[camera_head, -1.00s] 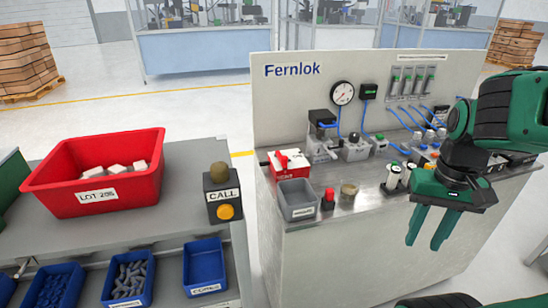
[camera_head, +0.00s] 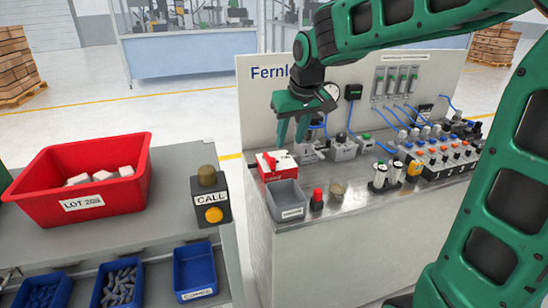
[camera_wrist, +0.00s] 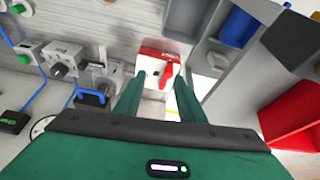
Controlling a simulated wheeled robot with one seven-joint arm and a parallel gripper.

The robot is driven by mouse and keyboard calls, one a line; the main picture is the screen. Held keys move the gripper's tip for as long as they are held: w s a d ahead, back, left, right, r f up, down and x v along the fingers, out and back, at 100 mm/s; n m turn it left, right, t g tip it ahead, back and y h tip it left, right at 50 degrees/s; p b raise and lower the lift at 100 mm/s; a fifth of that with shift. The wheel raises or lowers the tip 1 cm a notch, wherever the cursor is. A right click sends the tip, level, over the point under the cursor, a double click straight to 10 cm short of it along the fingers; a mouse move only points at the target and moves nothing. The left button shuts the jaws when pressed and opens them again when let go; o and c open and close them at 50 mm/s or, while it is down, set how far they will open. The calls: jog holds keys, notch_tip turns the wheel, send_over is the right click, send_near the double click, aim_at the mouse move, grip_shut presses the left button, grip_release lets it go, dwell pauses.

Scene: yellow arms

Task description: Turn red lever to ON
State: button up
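The red lever (camera_head: 269,161) sits on a red and white box (camera_head: 280,172) at the left end of the Fernlok bench. My gripper (camera_head: 291,145) is open and empty, pointing down just above and behind the box in the head view. In the wrist view the red lever (camera_wrist: 166,74) shows ahead, between and beyond my two open fingers (camera_wrist: 152,100). The fingers look apart from it. Part of the box is hidden behind the fingers in the wrist view. The ON marking cannot be read.
A grey bin (camera_head: 287,200) stands right in front of the box, with a red button (camera_head: 317,198) beside it. Valve blocks (camera_head: 342,148) and blue hoses stand to the right. The Fernlok back panel (camera_head: 300,95) rises behind. A call box (camera_head: 211,201) stands on the left table.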

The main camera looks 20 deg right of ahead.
aim_at(272, 159)
jog(key=shift+n, duration=0.3)
jog(key=w+a+f, duration=0.1)
jog(key=w+f, duration=0.1)
jog(key=f, duration=0.1)
jog(key=w+a+f, duration=0.1)
jog(key=w+f, duration=0.1)
jog(key=f, duration=0.1)
jog(key=w+a+f, duration=0.1)
jog(key=w+f, duration=0.1)
jog(key=f, duration=0.1)
jog(key=shift+f, duration=0.3)
